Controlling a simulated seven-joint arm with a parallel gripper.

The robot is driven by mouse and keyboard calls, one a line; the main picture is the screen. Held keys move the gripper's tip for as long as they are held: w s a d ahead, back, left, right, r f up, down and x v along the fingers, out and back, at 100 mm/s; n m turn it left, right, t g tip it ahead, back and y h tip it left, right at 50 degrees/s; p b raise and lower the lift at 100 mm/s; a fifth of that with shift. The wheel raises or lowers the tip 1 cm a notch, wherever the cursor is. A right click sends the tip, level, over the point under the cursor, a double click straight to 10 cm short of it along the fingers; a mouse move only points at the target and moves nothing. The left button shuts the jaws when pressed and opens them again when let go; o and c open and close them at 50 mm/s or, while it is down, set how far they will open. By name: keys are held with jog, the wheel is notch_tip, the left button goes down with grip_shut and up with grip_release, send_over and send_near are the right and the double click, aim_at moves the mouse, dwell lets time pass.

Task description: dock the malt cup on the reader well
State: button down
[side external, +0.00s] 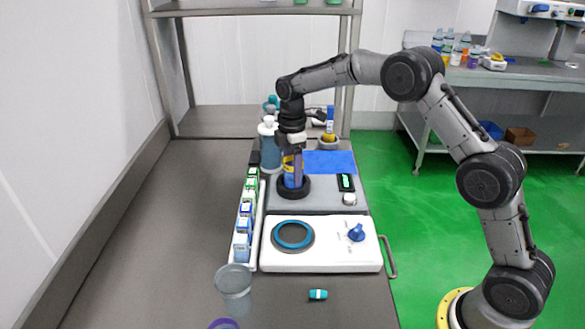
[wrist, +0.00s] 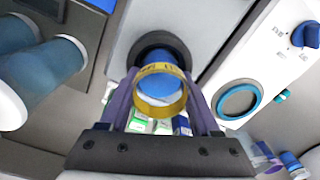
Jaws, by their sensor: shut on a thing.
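The malt cup, blue with a yellow band (wrist: 168,78), is between the purple fingers of my gripper (wrist: 160,98) in the wrist view. My gripper (side external: 293,166) is shut on it and points down in the side view. The blue lower part of the cup (side external: 290,181) is at the opening of the reader well, a thick black ring (side external: 293,193) on a grey unit. The ring shows around the cup's far end in the wrist view (wrist: 149,45). The cup looks upright; whether its base touches the well floor is hidden.
A white machine (side external: 325,260) with a teal-ringed disc and blue knob stands in front of the grey unit. A row of small cartons (side external: 243,226) and a large blue-grey bottle (side external: 268,155) stand close on the left. A clear cup (side external: 234,292) stands at the front.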

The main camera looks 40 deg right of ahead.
jog(key=shift+f, duration=0.25)
jog(key=shift+c, duration=1.9)
grip_release()
notch_tip(320, 180, up, 11)
jog(key=shift+w, duration=0.1)
